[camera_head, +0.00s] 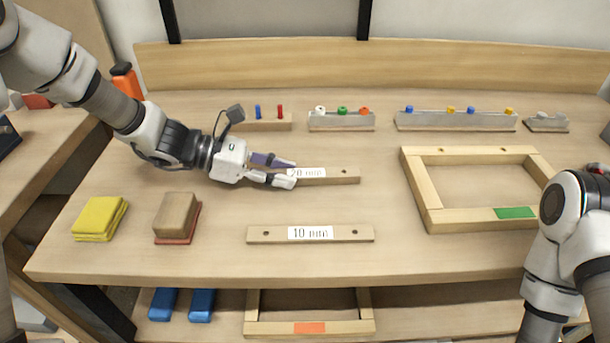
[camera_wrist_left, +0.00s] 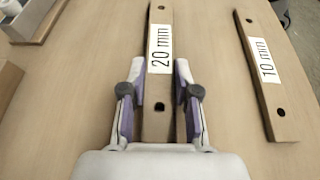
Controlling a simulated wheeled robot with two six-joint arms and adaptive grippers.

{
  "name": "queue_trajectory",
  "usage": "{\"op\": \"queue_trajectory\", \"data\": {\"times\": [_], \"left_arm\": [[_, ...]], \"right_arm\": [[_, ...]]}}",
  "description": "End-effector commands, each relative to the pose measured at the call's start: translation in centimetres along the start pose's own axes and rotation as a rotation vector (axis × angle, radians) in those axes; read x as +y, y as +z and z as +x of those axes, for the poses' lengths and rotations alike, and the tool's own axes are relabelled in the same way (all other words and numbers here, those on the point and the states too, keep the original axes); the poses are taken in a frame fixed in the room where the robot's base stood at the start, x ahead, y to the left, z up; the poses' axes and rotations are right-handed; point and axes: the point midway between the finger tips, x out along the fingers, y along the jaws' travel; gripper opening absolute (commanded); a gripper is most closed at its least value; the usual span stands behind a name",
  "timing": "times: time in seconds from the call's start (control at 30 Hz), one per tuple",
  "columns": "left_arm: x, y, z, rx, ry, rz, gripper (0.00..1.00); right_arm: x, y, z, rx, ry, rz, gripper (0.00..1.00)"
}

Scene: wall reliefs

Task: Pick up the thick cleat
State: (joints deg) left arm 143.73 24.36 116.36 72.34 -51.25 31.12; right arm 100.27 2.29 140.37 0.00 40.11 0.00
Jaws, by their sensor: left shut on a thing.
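The thick cleat (camera_head: 335,180) is a wooden bar with a white "20 mm" label, lying on the workbench in the head view. It also shows in the left wrist view (camera_wrist_left: 160,122), running away from me between the fingers. My left gripper (camera_head: 284,172) is shut on its left end, with one finger along each side. The fingers hide part of that end in the head view. A second bar, labelled "10 mm" (camera_head: 265,235), lies apart on the bench nearer the front edge. My right arm shows at the right of the head view, but its gripper is out of view.
A wooden frame with a green patch (camera_head: 430,200) lies at the right. Racks with coloured pegs (camera_head: 455,122) stand along the back. Yellow pads (camera_head: 98,218) and a brown block (camera_head: 176,215) sit at the front left. Bench room is clear between the two bars.

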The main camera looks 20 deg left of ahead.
Motion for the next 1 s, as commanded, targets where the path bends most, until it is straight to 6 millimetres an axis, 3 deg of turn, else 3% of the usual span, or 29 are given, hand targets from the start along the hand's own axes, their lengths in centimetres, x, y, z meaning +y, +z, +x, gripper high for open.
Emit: {"op": "queue_trajectory", "data": {"times": [0.27,0.6,0.77,1.0], "left_arm": [[0.0,0.3,-0.1,0.0,0.0,0.001,0.0],[-0.2,3.5,-1.3,0.0,-0.001,0.002,0.0],[-3.2,4.2,0.4,0.003,-0.004,0.002,0.0],[-9.3,6.0,3.6,0.008,-0.003,0.004,0.0]], "right_arm": [[0.0,0.0,-0.1,0.0,0.0,0.0,0.56],[0.0,0.0,-0.9,0.0,0.0,0.0,0.56],[0.0,0.0,-0.2,0.0,0.0,0.0,0.56],[0.0,0.0,0.8,0.0,0.0,0.0,0.56]]}}
